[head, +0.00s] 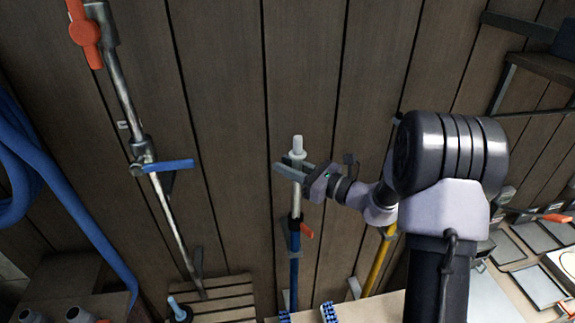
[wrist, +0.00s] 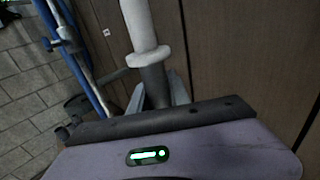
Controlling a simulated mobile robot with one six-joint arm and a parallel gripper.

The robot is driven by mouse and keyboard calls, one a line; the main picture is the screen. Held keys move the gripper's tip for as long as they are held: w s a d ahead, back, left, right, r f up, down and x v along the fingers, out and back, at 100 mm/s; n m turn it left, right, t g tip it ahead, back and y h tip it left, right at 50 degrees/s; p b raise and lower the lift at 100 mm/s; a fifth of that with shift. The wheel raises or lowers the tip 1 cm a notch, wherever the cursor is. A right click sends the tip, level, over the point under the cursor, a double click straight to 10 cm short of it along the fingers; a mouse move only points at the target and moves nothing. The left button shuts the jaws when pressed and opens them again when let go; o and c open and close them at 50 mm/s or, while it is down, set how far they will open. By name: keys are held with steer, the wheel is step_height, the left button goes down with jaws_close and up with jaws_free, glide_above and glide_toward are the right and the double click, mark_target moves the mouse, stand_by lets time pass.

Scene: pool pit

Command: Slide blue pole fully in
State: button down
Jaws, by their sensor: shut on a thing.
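The blue pole (head: 294,265) stands nearly upright against the wooden wall in the head view. A silver inner tube (head: 296,200) rises out of its dark collar, beside an orange lever (head: 306,231). A pale tip with a flange (head: 297,143) tops the tube. My gripper (head: 290,171) reaches in from the right and is shut on the inner tube just below the flange. In the wrist view the pale tip (wrist: 139,25) and flange (wrist: 149,57) stand above the grey tube (wrist: 155,85) between the fingers. The wrist view hides the lower pole.
A yellow pole (head: 377,264) stands to the right, partly behind my arm. A metal pipe with a blue handle (head: 168,165) and an orange handle (head: 85,33) runs down the left wall. A blue hose (head: 75,205) hangs at far left. A wooden ledge (head: 222,292) is below.

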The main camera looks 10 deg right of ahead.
step_height(320, 180, down, 11)
steer(key=b, duration=0.7)
steer(key=shift+b, duration=0.3)
steer(key=shift+s, duration=0.1)
steer(key=c, duration=1.2)
jaws_free()
steer(key=shift+c, duration=0.2)
steer(key=shift+r, duration=0.1)
steer(key=v, duration=1.7)
steer(key=shift+s+d+r, duration=0.1)
steer(key=shift+d+r, duration=0.05)
